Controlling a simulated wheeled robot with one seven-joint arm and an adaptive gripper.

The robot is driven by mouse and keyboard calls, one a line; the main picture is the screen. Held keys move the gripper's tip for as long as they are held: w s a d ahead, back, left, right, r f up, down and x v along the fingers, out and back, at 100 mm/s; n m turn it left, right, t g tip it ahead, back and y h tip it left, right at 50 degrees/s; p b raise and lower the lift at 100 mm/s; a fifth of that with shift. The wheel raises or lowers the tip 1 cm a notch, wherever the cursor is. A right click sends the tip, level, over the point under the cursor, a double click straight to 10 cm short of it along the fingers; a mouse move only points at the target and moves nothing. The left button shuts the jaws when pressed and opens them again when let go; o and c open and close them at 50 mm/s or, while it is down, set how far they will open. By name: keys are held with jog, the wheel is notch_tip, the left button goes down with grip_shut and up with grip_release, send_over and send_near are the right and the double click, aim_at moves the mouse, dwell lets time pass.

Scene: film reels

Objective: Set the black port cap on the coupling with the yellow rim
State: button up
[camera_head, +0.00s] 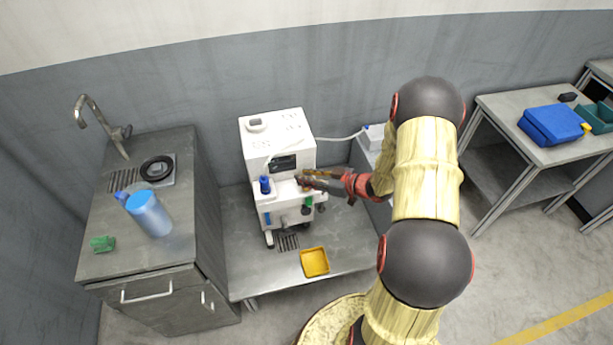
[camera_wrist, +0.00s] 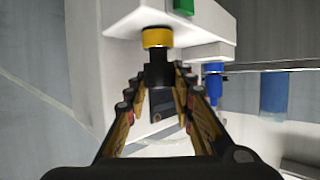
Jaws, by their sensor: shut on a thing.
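The coupling with the yellow rim (camera_wrist: 157,37) juts from a white ledge of the machine, at the top middle of the wrist view. A black piece, which looks like the port cap (camera_wrist: 158,76), is in line with the rim and appears to touch it. Whether it is fully seated I cannot tell. My gripper (camera_wrist: 160,96) is shut on the black cap, with a finger on either side. In the head view my gripper (camera_head: 305,181) is at the front right of the white machine (camera_head: 278,135), and the cap cannot be made out there.
Green (camera_wrist: 210,5) and blue (camera_wrist: 213,70) fittings are close by on the machine. A yellow tray (camera_head: 314,262) lies on the metal bench (camera_head: 243,278) in front. A sink counter (camera_head: 125,262) with a blue bottle (camera_head: 150,214) stands left.

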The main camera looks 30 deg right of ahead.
jog(key=shift+f+b, duration=0.35)
jog(key=shift+f, duration=0.25)
jog(key=o, duration=0.6)
jog(key=shift+r, duration=0.1)
jog(key=p+v, duration=0.6)
jog(key=v, duration=0.5)
jog(key=shift+p, duration=0.3)
dwell(0.3)
dwell(0.5)
